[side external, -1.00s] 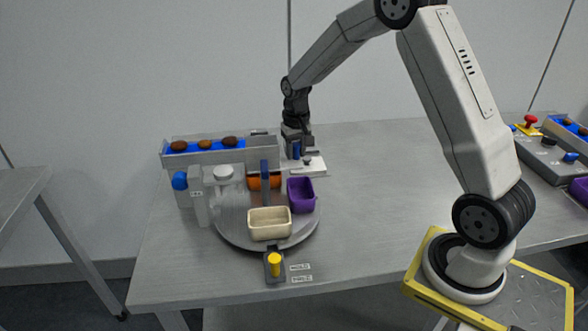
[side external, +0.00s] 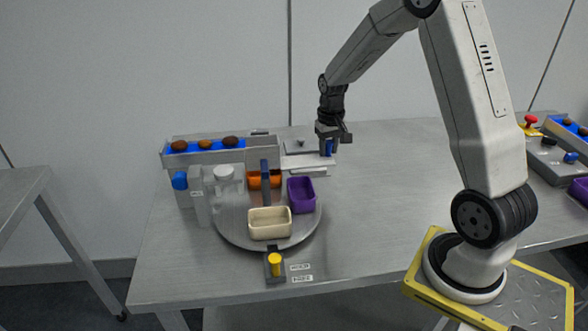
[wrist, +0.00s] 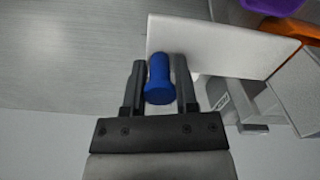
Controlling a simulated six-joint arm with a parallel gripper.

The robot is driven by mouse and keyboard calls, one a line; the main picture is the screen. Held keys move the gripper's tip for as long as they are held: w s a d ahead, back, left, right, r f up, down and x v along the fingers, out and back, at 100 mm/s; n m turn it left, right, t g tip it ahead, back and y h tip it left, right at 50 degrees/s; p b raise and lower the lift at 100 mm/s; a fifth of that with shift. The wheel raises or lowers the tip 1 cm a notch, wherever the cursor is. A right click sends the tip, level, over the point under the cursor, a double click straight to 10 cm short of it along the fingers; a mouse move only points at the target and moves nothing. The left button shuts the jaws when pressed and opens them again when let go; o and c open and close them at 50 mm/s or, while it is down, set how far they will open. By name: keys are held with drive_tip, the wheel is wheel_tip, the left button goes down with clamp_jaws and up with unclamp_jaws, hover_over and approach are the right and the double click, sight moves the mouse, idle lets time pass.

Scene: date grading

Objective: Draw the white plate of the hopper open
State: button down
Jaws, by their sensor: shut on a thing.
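The hopper (side external: 218,158) is a grey trough at the back left of the table, with dates on its blue floor. Its white plate (side external: 306,161) sticks out well to the right of the hopper's end. A blue knob (side external: 328,147) stands at the plate's outer end. My gripper (side external: 329,152) is shut on this knob from above. In the wrist view, the blue knob (wrist: 160,80) sits between both fingers of my gripper (wrist: 158,72), and the white plate (wrist: 215,45) reaches away to the right. The plate's inner end is hard to make out.
A round grey turntable (side external: 232,238) in front of the hopper carries a cream bin (side external: 270,223), a purple bin (side external: 301,195) and an orange bin (side external: 256,181). A yellow-topped lever (side external: 275,265) stands at the front. The table right of the plate is clear.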

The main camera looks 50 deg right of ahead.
drive_tip(key=shift+s+d, duration=0.1)
drive_tip(key=shift+d, duration=0.1)
drive_tip(key=c, duration=0.5)
unclamp_jaws()
drive_tip(key=shift+r, duration=0.1)
drive_tip(key=shift+r, duration=3.85)
drive_tip(key=s+a+f+n+t, duration=0.1)
drive_tip(key=s+a+n, duration=0.1)
drive_tip(key=a, duration=0.5)
drive_tip(key=s+a+f+n, duration=0.2)
drive_tip(key=s+a, duration=0.3)
drive_tip(key=a, duration=0.1)
drive_tip(key=s+a+f+n+t, duration=0.1)
drive_tip(key=s+a+f+n, duration=0.1)
drive_tip(key=a, duration=0.5)
drive_tip(key=shift+s+a+f+t, duration=0.1)
drive_tip(key=shift+s+a+t, duration=0.1)
drive_tip(key=shift+s, duration=0.25)
drive_tip(key=shift+s+a+f+t, duration=0.1)
drive_tip(key=shift+s+a, duration=0.05)
drive_tip(key=shift+s, duration=0.25)
